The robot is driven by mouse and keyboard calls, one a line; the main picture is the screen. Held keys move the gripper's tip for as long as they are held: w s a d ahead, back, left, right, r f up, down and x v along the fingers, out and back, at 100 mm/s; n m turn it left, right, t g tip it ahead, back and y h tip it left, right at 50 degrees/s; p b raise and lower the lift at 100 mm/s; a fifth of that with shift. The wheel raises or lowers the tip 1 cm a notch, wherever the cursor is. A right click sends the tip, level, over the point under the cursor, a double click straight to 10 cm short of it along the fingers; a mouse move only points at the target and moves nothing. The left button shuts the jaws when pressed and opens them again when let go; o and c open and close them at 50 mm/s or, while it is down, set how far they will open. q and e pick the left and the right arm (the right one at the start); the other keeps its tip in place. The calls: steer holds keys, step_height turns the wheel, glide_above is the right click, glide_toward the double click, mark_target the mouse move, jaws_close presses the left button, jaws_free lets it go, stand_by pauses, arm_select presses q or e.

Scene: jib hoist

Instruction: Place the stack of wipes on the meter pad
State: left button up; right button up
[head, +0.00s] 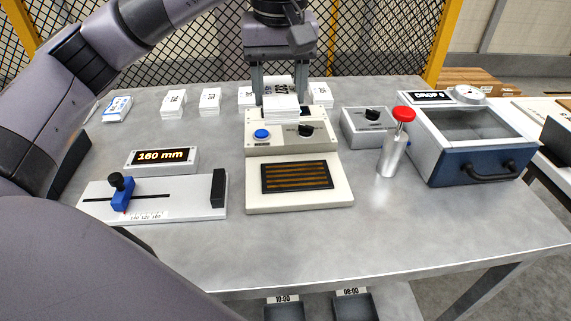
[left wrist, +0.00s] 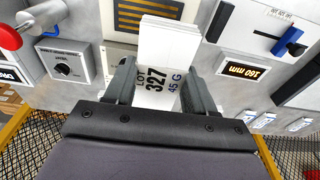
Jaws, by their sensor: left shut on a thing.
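My left gripper (head: 279,95) is shut on a stack of white wipes (head: 281,109), held behind and above the meter pad. In the left wrist view the stack (left wrist: 166,60) sits between the fingers (left wrist: 160,82) and its label reads LOT 327, 45 G. The meter pad (head: 297,177) is a dark rectangle with brown stripes on the front of a cream unit; it is bare. It also shows partly in the left wrist view (left wrist: 122,20). The unit's raised rear panel (head: 284,138) has a blue button and a black knob. My right gripper is not in view.
Several other white stacks (head: 210,101) stand along the back of the table. A 160 mm display (head: 162,157) and slide gauge (head: 160,200) are left of the pad. A red-topped bottle (head: 393,150), knob box (head: 368,127) and blue drawer box (head: 470,150) are right.

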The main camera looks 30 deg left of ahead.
mark_target(280, 97)
arm_select(q)
step_height(280, 97, down, 15)
steer(key=shift+f, duration=0.15)
stand_by(0.4)
steer(key=shift+f, duration=0.15)
steer(key=o, duration=1.1)
steer(key=shift+c, duration=0.2)
steer(key=r, duration=0.8)
steer(key=s+d+r, duration=0.1)
steer(key=r, duration=0.3)
steer(key=shift+r, duration=0.15)
steer(key=shift+s, duration=0.1)
